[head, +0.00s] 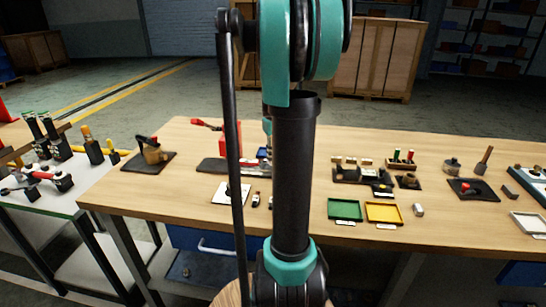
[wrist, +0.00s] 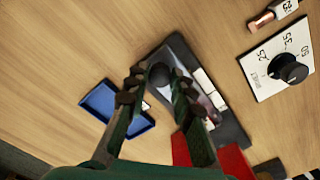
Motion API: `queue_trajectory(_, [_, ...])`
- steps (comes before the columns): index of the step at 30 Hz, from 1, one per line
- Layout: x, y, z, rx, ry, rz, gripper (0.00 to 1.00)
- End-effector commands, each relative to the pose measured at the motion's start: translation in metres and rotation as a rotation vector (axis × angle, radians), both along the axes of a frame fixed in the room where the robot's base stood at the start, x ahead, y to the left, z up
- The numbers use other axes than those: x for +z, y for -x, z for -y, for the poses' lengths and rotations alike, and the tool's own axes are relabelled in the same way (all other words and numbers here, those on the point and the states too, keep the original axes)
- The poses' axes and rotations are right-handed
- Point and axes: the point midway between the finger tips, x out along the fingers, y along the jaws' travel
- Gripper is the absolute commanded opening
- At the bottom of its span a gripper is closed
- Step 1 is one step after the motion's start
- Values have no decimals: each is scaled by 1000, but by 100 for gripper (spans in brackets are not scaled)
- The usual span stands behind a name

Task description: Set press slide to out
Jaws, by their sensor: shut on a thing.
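The press slide (wrist: 226,128) shows in the wrist view as a dark grey base with pale labels and a red part (wrist: 237,163) at its lower end. A round black knob (wrist: 158,74) stands at its upper left end. My gripper (wrist: 152,84) has its two dark fingers on either side of this knob and is shut on it. In the head view the long dark base (head: 216,166) lies on the wooden table with a red part (head: 208,125) above it. My arm covers its right portion, and my fingertips are hidden there.
A blue tray (wrist: 98,98) lies close left of my gripper in the wrist view. A white dial plate (wrist: 262,82) with a black knob is at the upper right. Green (head: 345,209) and yellow (head: 384,213) trays stand at the table's front.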

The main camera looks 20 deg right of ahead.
Motion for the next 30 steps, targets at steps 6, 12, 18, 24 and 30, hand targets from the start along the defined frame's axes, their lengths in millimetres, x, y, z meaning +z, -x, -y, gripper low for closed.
queue_trajectory(6, [0,2,3,-4,6,-5,44])
queue_trajectory(12, [0,1,2,-3,5,-4,44])
queue_trajectory(18, [9,1,2,-3,4,-3,44])
queue_trajectory(24, [42,1,2,-3,4,-4,44])
queue_trajectory(30, [82,1,2,-4,4,-4,44])
